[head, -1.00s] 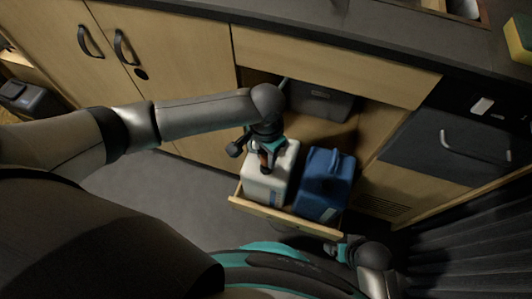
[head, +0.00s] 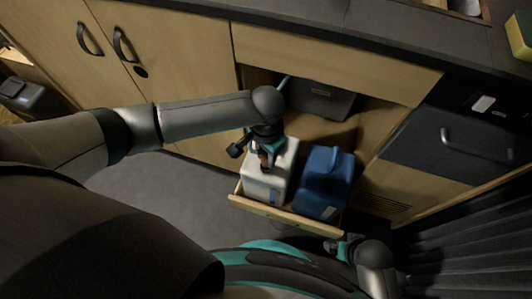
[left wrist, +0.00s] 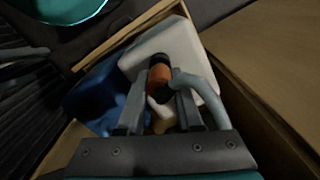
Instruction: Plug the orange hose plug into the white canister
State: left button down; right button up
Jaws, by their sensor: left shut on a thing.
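The white canister (head: 258,188) stands in a pulled-out wooden drawer, left of a blue canister (head: 322,184). My left gripper (head: 265,158) points down over the top of the white canister. In the left wrist view its fingers (left wrist: 160,102) are shut on the orange hose plug (left wrist: 159,80), which has a dark end. A grey hose (left wrist: 207,92) curves beside the plug. The plug's end lies over the white canister (left wrist: 178,45); I cannot tell whether it is seated in the opening. My right gripper (head: 343,249) is low at the drawer's right, its fingers unclear.
The drawer's front board (head: 285,214) borders both canisters. A dark grey box (head: 315,101) sits in the cabinet recess behind. The dark worktop (head: 350,42) runs above, with a yellow sponge (head: 520,36) at right. The floor (head: 165,205) left of the drawer is clear.

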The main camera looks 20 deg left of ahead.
pick_arm(q)
jog(key=shift+f, duration=0.85)
jog(key=shift+c, duration=2.4)
grip_release()
